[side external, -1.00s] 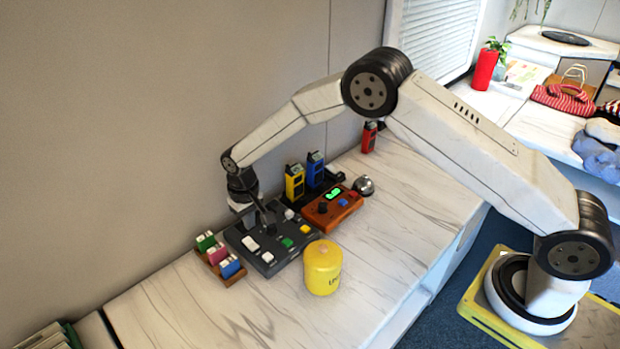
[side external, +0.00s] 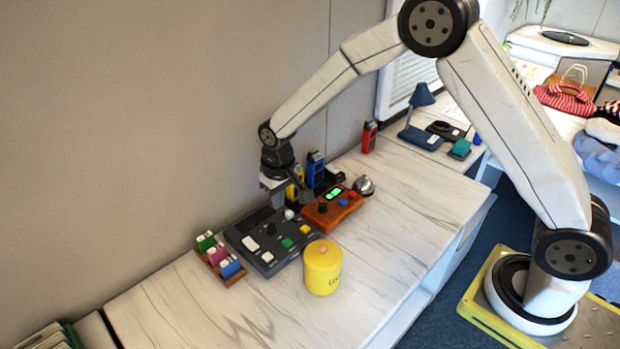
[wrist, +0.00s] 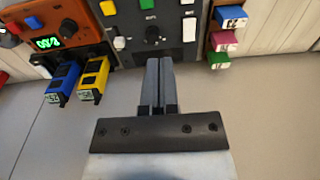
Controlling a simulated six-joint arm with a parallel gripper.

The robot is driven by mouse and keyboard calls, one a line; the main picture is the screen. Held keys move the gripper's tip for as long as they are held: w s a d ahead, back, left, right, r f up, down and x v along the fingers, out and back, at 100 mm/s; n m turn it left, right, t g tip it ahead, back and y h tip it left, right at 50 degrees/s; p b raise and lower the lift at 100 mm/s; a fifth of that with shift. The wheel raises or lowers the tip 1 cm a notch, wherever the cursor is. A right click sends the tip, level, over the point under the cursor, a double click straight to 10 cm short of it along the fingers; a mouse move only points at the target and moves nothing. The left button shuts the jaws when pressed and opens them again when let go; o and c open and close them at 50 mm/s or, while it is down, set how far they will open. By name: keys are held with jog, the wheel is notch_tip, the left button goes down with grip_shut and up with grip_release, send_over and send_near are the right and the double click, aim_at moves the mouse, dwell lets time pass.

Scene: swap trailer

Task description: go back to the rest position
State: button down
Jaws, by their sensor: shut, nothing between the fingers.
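My gripper (side external: 290,195) hangs above the back edge of the dark grey control panel (side external: 263,228), close to the yellow handheld device. In the wrist view my gripper (wrist: 161,62) is shut, its two fingers side by side with nothing between them. The panel (wrist: 187,55) lies beyond the fingertips there, with white, green and yellow buttons and a black knob. In the side view the fingertips partly cover the yellow device (side external: 296,186); the wrist view shows that device (wrist: 95,76) whole.
An orange box (side external: 333,208) with a green display stands right of the panel, beside a blue device (side external: 315,170). A rack (side external: 232,279) of small coloured blocks is at left. A yellow canister (side external: 322,268) stands in front. A red device (side external: 369,138) is farther back.

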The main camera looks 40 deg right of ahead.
jog(key=s+d+r, duration=0.2)
jog(key=s, duration=0.5)
jog(key=s+d+r+t, duration=0.1)
jog(key=s+d+r, duration=0.1)
jog(key=s, duration=0.4)
jog(key=s+d+r, duration=0.2)
jog(key=s+d, duration=0.2)
jog(key=s, duration=0.3)
jog(key=shift+s+d+r+t, duration=0.15)
jog(key=shift+s+r+t, duration=0.1)
jog(key=shift+s+t, duration=0.15)
